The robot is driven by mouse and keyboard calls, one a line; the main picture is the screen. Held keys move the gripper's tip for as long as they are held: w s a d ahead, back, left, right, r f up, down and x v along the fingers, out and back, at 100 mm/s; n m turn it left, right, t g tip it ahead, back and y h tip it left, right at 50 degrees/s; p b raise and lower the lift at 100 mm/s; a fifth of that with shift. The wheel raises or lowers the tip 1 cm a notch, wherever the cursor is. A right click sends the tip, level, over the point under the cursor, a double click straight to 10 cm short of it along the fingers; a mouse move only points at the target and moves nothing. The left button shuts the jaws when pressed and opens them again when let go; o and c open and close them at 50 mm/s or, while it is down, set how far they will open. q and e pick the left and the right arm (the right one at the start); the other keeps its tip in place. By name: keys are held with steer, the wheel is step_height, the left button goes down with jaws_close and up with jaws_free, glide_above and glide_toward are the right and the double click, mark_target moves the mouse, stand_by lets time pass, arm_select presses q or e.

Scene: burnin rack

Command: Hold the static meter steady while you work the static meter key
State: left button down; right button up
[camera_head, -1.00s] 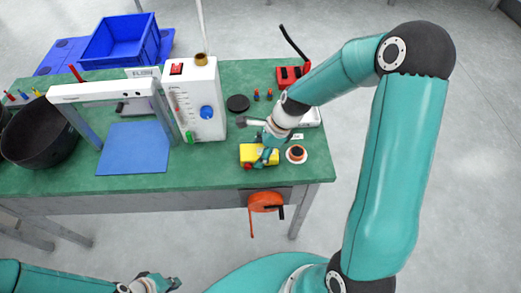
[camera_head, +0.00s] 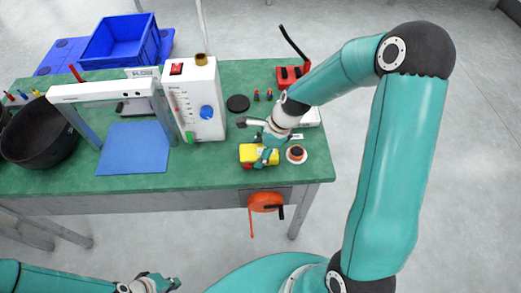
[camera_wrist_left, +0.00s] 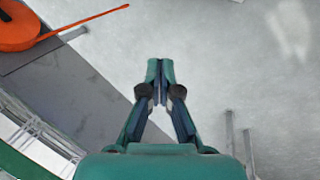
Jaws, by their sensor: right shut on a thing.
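The static meter appears to be the small yellow box (camera_head: 248,149) near the front right of the green bench. A small red part, possibly its key (camera_head: 248,166), shows at its front left corner. My right gripper (camera_head: 267,157) reaches down over the box and is shut on it, hiding part of its top and right side. My left gripper (camera_head: 162,283) is low at the bottom of the head view, off the bench and far from the box. In the left wrist view its fingers (camera_wrist_left: 160,75) meet at the tips with nothing between them.
A white instrument (camera_head: 203,110) with a blue knob stands left of the box. A white-topped frame (camera_head: 102,91) stands over a blue mat (camera_head: 134,150). An orange-rimmed round item (camera_head: 296,154) is right of the box. An orange reel (camera_head: 265,202) hangs at the bench front.

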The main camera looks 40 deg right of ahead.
mark_target(248, 166)
stand_by(0.3)
arm_select(q)
steer(key=w+d+r+n+t+h, duration=0.1)
steer(key=w+d+r+t, duration=0.15)
steer(key=d, duration=0.35)
steer(key=w+d+r+n+t+h, duration=0.1)
steer(key=w+d+r, duration=0.15)
steer(key=d, duration=0.35)
steer(key=s+d+r+n+h, duration=0.1)
steer(key=s+d+r+h, duration=0.1)
steer(key=d+r, duration=0.3)
steer(key=s+d+r+n+h, duration=0.1)
steer(key=d+r, duration=0.4)
steer(key=d, duration=0.5)
steer(key=shift+s+t+h, duration=0.35)
steer(key=shift+s+h, duration=0.3)
steer(key=shift+h, duration=0.15)
steer(key=shift+w, duration=0.1)
steer(key=shift+w+d, duration=0.75)
steer(key=shift+w, duration=0.5)
steer(key=shift+w+d, duration=0.8)
steer(key=shift+w, duration=0.45)
steer(key=shift+w+d, duration=0.75)
steer(key=shift+w, duration=0.5)
